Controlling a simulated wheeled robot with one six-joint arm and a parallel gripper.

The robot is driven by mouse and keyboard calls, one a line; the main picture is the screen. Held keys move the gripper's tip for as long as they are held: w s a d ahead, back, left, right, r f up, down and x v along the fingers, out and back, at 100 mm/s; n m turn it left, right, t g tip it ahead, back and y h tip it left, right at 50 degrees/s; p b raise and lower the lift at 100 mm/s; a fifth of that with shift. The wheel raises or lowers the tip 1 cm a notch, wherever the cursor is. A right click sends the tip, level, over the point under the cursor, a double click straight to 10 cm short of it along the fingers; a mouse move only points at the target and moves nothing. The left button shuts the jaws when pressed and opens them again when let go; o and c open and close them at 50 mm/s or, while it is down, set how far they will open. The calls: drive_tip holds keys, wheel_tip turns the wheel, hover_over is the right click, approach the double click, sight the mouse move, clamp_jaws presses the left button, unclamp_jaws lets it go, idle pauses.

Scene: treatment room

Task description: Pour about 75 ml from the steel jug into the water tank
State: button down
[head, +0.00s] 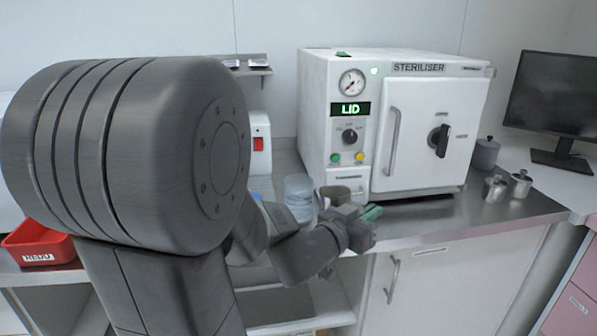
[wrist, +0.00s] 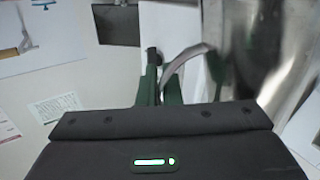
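My gripper (head: 368,216) is low over the front of the steel counter, with green fingers. In the wrist view its fingers (wrist: 161,90) are close together on the curved handle of the steel jug (wrist: 265,50). The jug's shiny body fills the right of that view. In the head view, a dark, shiny rounded vessel (head: 338,193) just behind the gripper seems to be this jug, partly hidden. I cannot tell whether it touches the counter. No water tank is clearly identifiable; the white steriliser (head: 418,120) has a small dark-green fitting (head: 343,54) on top. Its display reads LID.
A clear container (head: 298,196) stands left of the jug. Two small steel pots (head: 495,187) (head: 521,184) and a grey lidded canister (head: 485,153) stand right of the steriliser. A monitor (head: 553,100) is farther right. A red REDO tray (head: 40,243) lies left.

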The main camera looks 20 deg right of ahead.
sight(350, 191)
drive_tip(key=w+r+n+p, duration=0.1)
drive_tip(key=r+n+p, duration=0.1)
drive_tip(key=r+p, duration=0.1)
drive_tip(key=w+a+r+n+p, duration=0.1)
drive_tip(key=w+r+p, duration=0.1)
drive_tip(key=p, duration=0.3)
drive_tip(key=w+r+n+p, duration=0.2)
drive_tip(key=r+p, duration=0.1)
drive_tip(key=p, duration=0.1)
drive_tip(key=shift+w+a+r+n, duration=0.2)
drive_tip(key=shift+a+r+n, duration=0.1)
drive_tip(key=shift+a+r, duration=0.05)
drive_tip(key=shift+w+a+r+n+p, duration=0.2)
drive_tip(key=shift+w+r+n+p, duration=0.8)
drive_tip(key=shift+p, duration=0.75)
drive_tip(key=shift+w+a+r+n+p, duration=0.2)
drive_tip(key=shift+w+r+n+p, duration=0.4)
drive_tip(key=shift+n+p, duration=0.9)
drive_tip(key=shift+w+a+r+p, duration=0.1)
drive_tip(key=shift+w+r+p, duration=0.1)
drive_tip(key=shift+r+p, duration=0.5)
drive_tip(key=shift+w+a+n+g+p, duration=0.1)
drive_tip(key=shift+w+n+g+p, duration=0.25)
drive_tip(key=shift+n+p, duration=0.35)
